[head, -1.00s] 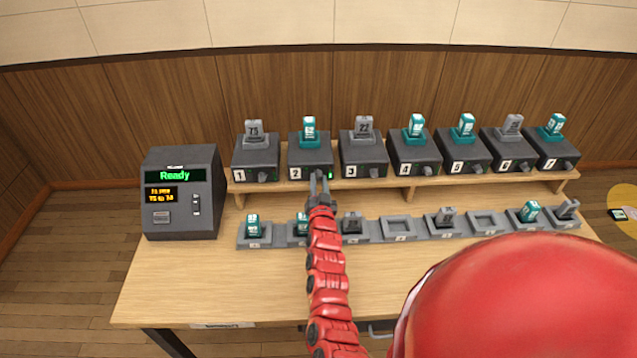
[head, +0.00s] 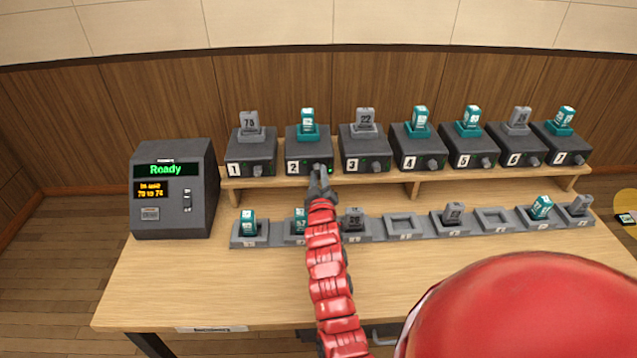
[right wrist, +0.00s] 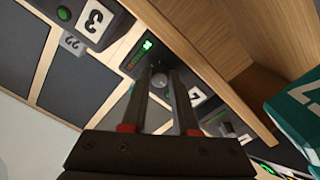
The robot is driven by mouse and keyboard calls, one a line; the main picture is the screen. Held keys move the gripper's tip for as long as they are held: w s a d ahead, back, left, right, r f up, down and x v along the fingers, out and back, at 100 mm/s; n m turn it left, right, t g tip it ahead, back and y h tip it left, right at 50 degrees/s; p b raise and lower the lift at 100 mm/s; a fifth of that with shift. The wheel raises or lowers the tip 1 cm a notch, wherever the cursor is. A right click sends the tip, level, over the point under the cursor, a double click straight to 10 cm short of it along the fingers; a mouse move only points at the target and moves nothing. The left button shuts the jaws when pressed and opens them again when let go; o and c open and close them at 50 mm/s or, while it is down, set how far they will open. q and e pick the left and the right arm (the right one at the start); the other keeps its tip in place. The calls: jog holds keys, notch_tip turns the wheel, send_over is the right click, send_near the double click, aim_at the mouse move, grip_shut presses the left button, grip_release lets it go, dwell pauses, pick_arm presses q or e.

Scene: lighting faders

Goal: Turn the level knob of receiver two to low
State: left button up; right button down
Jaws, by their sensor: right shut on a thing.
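Receiver two (head: 307,147) is a dark box labelled 2 on the raised shelf, with a teal pack (head: 308,123) standing in its top. Its level knob is a small grey round knob on the front, largely hidden by my gripper in the head view. In the right wrist view the knob (right wrist: 160,80) sits between the two fingers, beside a lit green indicator (right wrist: 147,45). My right gripper (head: 318,172) reaches the front of receiver two and is shut on this knob. The knob's pointer setting is too small to read. My left gripper is out of view.
Receiver one (head: 251,152) and receiver three (head: 365,149) stand close on either side, with more receivers to the right. A row of charging slots (head: 400,227) lies below the shelf. A display console (head: 173,190) reading Ready stands at left. The front tabletop (head: 220,285) is clear.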

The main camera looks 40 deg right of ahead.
jog(key=shift+a+n+b, duration=0.1)
jog(key=shift+n+b, duration=0.2)
jog(key=shift+n, duration=0.7)
jog(key=n, duration=0.2)
jog(key=shift+n, duration=0.4)
jog(key=n, duration=0.2)
jog(key=shift+r+n, duration=0.1)
jog(key=shift+n, duration=1.7)
jog(key=c, duration=0.7)
grip_release()
jog(key=shift+s, duration=0.1)
